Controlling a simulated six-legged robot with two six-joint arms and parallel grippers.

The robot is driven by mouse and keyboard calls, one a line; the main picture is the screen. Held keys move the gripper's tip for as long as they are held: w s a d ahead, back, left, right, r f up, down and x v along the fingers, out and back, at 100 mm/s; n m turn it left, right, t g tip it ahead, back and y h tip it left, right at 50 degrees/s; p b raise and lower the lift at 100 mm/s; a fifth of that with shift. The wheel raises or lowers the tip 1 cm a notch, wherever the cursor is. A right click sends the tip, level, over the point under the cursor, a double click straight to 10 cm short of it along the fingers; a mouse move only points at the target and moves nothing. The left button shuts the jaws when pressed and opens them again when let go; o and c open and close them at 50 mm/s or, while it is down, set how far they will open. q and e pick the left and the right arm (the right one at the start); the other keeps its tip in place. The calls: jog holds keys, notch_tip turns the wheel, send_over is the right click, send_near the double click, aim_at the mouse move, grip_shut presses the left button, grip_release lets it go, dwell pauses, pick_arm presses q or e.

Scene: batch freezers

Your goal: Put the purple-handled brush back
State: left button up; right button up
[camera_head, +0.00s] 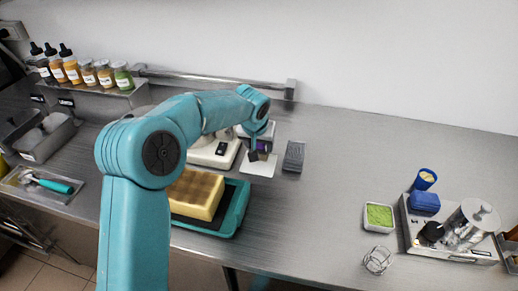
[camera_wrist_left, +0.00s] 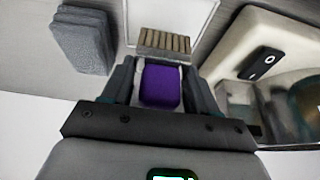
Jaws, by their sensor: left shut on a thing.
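My left gripper (camera_head: 261,151) is shut on the purple-handled brush; the arm comes over the counter from the left. In the left wrist view the purple handle (camera_wrist_left: 160,87) sits between the two fingers, with tan bristles (camera_wrist_left: 164,42) beyond it. A white square mat (camera_head: 257,169) lies on the steel counter below the gripper; it also shows in the left wrist view (camera_wrist_left: 175,14) behind the bristles. I cannot tell whether the brush touches the mat. My right gripper is not in view.
A dark grey block (camera_head: 294,156) lies just right of the mat. A white appliance (camera_head: 214,153) stands left of it. A teal tray (camera_head: 238,207) with a yellow waffled block (camera_head: 196,193) is nearer me. The counter's middle right is clear up to a green-filled dish (camera_head: 379,217).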

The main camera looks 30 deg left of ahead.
pick_arm(q)
jog(key=shift+f, duration=1.25)
jog(key=shift+f, duration=0.1)
jog(key=o, duration=1)
